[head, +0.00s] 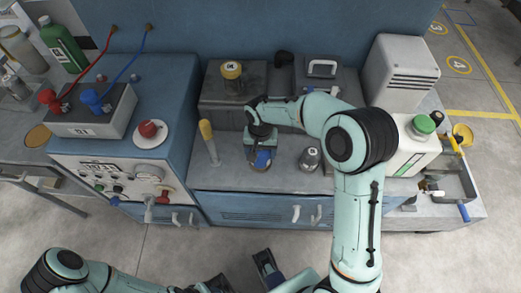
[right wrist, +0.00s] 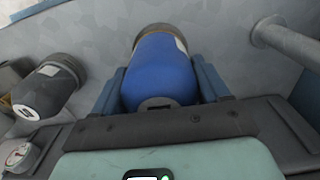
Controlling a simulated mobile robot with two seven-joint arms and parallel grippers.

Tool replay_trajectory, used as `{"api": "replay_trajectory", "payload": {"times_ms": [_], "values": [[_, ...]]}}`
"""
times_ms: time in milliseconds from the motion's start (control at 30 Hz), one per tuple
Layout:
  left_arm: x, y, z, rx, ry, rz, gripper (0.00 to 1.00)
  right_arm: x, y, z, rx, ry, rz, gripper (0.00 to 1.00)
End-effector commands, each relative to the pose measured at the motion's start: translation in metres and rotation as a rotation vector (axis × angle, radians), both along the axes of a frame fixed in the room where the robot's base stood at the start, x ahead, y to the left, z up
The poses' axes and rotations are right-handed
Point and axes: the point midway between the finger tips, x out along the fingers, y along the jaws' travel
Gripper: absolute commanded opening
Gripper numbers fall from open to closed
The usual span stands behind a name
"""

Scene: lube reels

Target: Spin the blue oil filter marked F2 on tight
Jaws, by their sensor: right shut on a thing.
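The blue oil filter (right wrist: 163,72) is between the two fingers of my right gripper (right wrist: 163,88) in the right wrist view, with a finger on each side. A white label patch shows on its side, but I cannot read a mark. Its far end meets a brownish ring; I cannot tell whether it is seated there. In the head view the blue filter (head: 263,158) shows under my right gripper (head: 262,150), at the front of the grey bench, partly hidden by the hand. At the bottom of the head view my left arm shows, but its fingers are unclear.
A dark grey filter (head: 310,158) stands to the right; it also shows in the right wrist view (right wrist: 46,92). A yellow-handled tool (head: 207,140) stands to the left. A yellow-capped can (head: 232,72) is behind. A white machine with a green cap (head: 424,125) is at right.

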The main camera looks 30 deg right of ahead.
Motion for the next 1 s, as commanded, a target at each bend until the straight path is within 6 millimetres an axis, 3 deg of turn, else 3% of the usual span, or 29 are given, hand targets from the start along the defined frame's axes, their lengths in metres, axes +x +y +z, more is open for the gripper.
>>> {"api": "replay_trajectory", "payload": {"times_ms": [67,100,167,500,1000], "values": [[0.000,0.000,-0.002,0.000,0.000,0.000,0.43,0.000,0.000,-0.002,0.000,-0.001,0.000,0.51],[0.000,0.000,-0.001,0.000,0.000,0.000,0.43,0.000,0.000,-0.002,0.000,-0.001,0.000,0.81],[0.000,0.000,-0.001,0.000,0.000,0.000,0.43,0.000,0.000,-0.001,0.000,-0.001,0.000,1.00],[0.006,0.000,0.002,0.002,-0.019,0.003,0.43,0.000,0.000,-0.002,0.000,0.000,0.000,1.00],[0.003,0.000,0.014,0.001,-0.005,0.001,0.43,0.001,0.000,0.105,0.001,-0.006,0.001,1.00]]}}
